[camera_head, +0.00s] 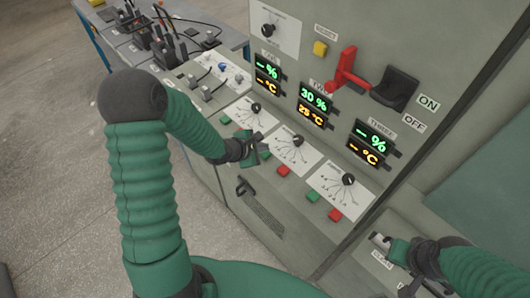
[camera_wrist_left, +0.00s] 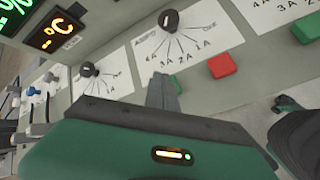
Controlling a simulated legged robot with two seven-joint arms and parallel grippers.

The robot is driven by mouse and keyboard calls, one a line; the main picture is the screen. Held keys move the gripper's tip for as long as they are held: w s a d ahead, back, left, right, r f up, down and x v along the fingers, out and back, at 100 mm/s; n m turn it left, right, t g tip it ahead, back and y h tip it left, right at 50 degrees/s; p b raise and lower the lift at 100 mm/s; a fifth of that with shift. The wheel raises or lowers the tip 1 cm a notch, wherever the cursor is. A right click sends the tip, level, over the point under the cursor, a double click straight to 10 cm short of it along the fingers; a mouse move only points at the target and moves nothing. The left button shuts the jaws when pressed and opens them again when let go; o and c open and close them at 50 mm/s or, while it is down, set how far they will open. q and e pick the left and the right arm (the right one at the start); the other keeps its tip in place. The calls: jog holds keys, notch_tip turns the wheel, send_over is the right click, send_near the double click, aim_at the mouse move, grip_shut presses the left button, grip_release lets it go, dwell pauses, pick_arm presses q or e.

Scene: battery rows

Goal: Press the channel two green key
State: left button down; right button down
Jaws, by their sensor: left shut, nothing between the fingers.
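The control panel has three channels. The channel two display (camera_head: 312,105) reads 30 % and 25 °C, with its dial (camera_head: 298,140) below. The channel two green key (camera_wrist_left: 176,82) is mostly hidden behind my left fingertips in the wrist view; whether they touch it I cannot tell. The channel two red key (camera_head: 283,170) is just to its right and also shows in the wrist view (camera_wrist_left: 222,65). My left gripper (camera_head: 258,146) is shut and empty, at the panel in front of the green key. My right gripper (camera_head: 412,270) is at lower right, its fingers unclear.
Channel three's green key (camera_head: 313,196) and red key (camera_head: 335,215) are to the right. Channel one's green key (camera_head: 225,120) is to the left. A red lever (camera_head: 345,72) and black handle (camera_head: 395,88) jut out above. A bench with devices (camera_head: 165,45) stands at upper left.

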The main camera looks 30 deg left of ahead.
aim_at(263, 155)
pick_arm(q)
jog(key=shift+f, duration=0.15)
jog(key=shift+f, duration=0.15)
dwell(0.4)
jog(key=shift+f, duration=0.5)
dwell(0.6)
jog(key=shift+r+p, duration=0.9)
jog(key=shift+p, duration=0.4)
notch_tip(263, 155, up, 5)
jog(key=p, duration=0.6)
jog(key=shift+r, duration=0.1)
